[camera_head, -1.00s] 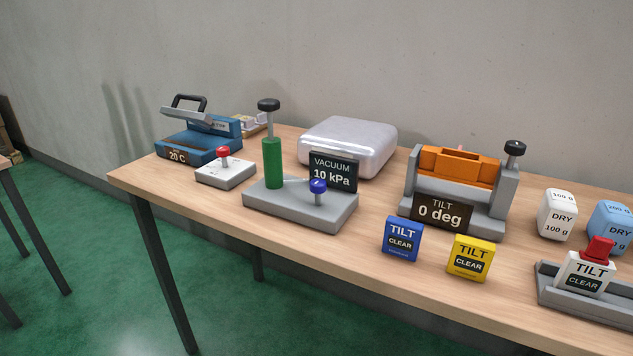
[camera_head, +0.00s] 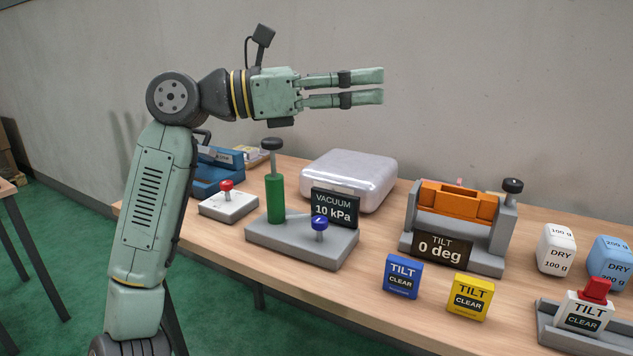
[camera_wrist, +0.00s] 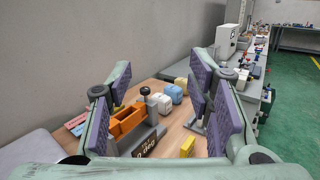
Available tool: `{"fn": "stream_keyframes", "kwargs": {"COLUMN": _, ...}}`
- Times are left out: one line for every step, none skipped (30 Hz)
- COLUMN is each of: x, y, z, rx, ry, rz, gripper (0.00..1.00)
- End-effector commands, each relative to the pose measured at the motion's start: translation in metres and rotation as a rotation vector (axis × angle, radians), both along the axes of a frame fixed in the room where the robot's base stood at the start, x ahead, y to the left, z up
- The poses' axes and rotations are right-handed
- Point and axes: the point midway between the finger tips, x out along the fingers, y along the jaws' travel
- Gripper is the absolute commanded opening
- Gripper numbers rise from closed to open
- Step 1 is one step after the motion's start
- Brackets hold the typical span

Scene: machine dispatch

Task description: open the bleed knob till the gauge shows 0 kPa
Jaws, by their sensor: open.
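A green pump cylinder (camera_head: 275,197) with a black top handle stands on the left of the same base. My gripper (camera_head: 382,86) is open and empty, high above the table, above and to the right of the knob, with its fingers pointing right in the head view. The knob does not show in the wrist view; the open fingers (camera_wrist: 165,100) frame the tilt device there.
A silver rounded box (camera_head: 348,180) stands behind the vacuum base. The orange tilt device (camera_head: 458,200) reads 0 deg at the right. Blue (camera_head: 402,277) and yellow (camera_head: 470,297) TILT blocks stand in front. A red-knobbed grey box (camera_head: 228,205) is to the left.

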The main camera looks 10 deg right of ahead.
Motion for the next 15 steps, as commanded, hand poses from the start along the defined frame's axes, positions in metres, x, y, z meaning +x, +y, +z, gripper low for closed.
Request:
{"fn": "stream_keyframes", "kwargs": {"x": 0.030, "y": -0.019, "z": -0.029, "rx": 0.200, "ry": -0.006, "rz": 0.033, "gripper": 0.48}}
{"fn": "stream_keyframes", "kwargs": {"x": 0.045, "y": -0.023, "z": -0.051, "rx": 0.321, "ry": -0.007, "rz": 0.051, "gripper": 0.48}}
{"fn": "stream_keyframes", "kwargs": {"x": 0.065, "y": -0.023, "z": -0.080, "rx": 0.477, "ry": -0.003, "rz": 0.073, "gripper": 0.48}}
{"fn": "stream_keyframes", "kwargs": {"x": 0.077, "y": -0.018, "z": -0.099, "rx": 0.588, "ry": 0.000, "rz": 0.086, "gripper": 0.48}}
{"fn": "stream_keyframes", "kwargs": {"x": 0.088, "y": -0.011, "z": -0.116, "rx": 0.692, "ry": 0.009, "rz": 0.099, "gripper": 0.48}}
{"fn": "stream_keyframes", "kwargs": {"x": 0.099, "y": 0.003, "z": -0.134, "rx": 0.817, "ry": 0.025, "rz": 0.114, "gripper": 0.48}}
{"fn": "stream_keyframes", "kwargs": {"x": 0.105, "y": 0.014, "z": -0.145, "rx": 0.901, "ry": 0.038, "rz": 0.123, "gripper": 0.48}}
{"fn": "stream_keyframes", "kwargs": {"x": 0.110, "y": 0.025, "z": -0.154, "rx": 0.975, "ry": 0.051, "rz": 0.132, "gripper": 0.48}}
{"fn": "stream_keyframes", "kwargs": {"x": 0.115, "y": 0.039, "z": -0.163, "rx": 1.060, "ry": 0.070, "rz": 0.141, "gripper": 0.48}}
{"fn": "stream_keyframes", "kwargs": {"x": 0.117, "y": 0.048, "z": -0.167, "rx": 1.113, "ry": 0.083, "rz": 0.148, "gripper": 0.48}}
{"fn": "stream_keyframes", "kwargs": {"x": 0.119, "y": 0.057, "z": -0.171, "rx": 1.154, "ry": 0.095, "rz": 0.150, "gripper": 0.48}}
{"fn": "stream_keyframes", "kwargs": {"x": 0.120, "y": 0.065, "z": -0.174, "rx": 1.199, "ry": 0.108, "rz": 0.155, "gripper": 0.48}}
{"fn": "stream_keyframes", "kwargs": {"x": 0.120, "y": 0.070, "z": -0.177, "rx": 1.223, "ry": 0.118, "rz": 0.156, "gripper": 0.48}}
{"fn": "stream_keyframes", "kwargs": {"x": 0.121, "y": 0.073, "z": -0.178, "rx": 1.239, "ry": 0.123, "rz": 0.158, "gripper": 0.48}}
{"fn": "stream_keyframes", "kwargs": {"x": 0.121, "y": 0.076, "z": -0.181, "rx": 1.253, "ry": 0.128, "rz": 0.158, "gripper": 0.48}}
